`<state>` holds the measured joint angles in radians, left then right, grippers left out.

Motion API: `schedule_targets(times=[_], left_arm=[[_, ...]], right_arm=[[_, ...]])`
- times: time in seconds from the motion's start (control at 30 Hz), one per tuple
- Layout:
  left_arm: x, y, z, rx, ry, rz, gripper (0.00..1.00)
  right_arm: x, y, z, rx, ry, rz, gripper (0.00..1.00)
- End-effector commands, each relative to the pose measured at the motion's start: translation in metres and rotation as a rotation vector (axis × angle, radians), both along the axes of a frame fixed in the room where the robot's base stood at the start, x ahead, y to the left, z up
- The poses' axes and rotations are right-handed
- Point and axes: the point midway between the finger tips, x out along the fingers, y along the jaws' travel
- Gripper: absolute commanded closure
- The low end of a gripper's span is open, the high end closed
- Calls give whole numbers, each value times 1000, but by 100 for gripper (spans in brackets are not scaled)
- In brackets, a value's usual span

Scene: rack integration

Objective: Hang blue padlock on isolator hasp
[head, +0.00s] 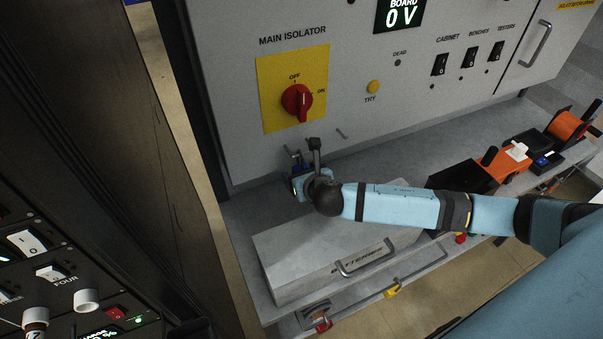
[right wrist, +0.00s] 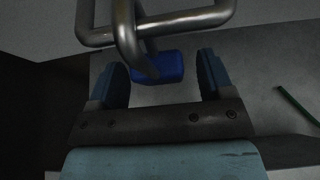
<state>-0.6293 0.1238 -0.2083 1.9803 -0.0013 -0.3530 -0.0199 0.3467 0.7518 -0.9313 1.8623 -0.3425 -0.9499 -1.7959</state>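The blue padlock (right wrist: 158,68) shows in the right wrist view, beyond and between my fingers, with a gap on each side. Thick grey metal loops (right wrist: 160,22) cross in front of it; one runs down to its body. I cannot tell whether the shackle passes through the hasp. My right gripper (right wrist: 160,82) is open and holds nothing. In the head view, my right gripper (head: 303,180) is at the metal hasp (head: 315,150) below the yellow isolator plate (head: 270,105). There the padlock cannot be told apart from the fingers. The red isolator knob (head: 297,101) is above. My left gripper is out of view.
A grey batteries box (head: 290,255) with a handle lies on the shelf below my right forearm. Orange-and-black tools (head: 505,162) stand on the shelf at right. A dark rack panel with switches (head: 40,260) fills the lower left. Bare shelf (head: 245,212) shows left of the gripper.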

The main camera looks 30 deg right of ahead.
Motion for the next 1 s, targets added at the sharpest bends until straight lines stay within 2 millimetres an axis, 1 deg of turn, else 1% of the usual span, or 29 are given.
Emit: schedule_targets(times=[0.17,0.27,0.37,0.47,0.6,0.8,0.9,1.0], left_arm=[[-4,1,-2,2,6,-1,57],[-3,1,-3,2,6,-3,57],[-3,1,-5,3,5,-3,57],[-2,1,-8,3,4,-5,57],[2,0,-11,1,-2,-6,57],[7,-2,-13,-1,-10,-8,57],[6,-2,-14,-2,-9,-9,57],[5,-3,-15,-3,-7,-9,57]], right_arm=[[0,0,0,0,1,0,26],[-6,1,2,1,0,2,26],[-18,1,7,1,1,2,26],[-37,2,17,1,1,3,26],[-67,4,32,0,1,2,26],[-102,6,50,1,1,2,26],[-114,7,57,1,0,2,26],[-120,7,60,0,0,0,26]])
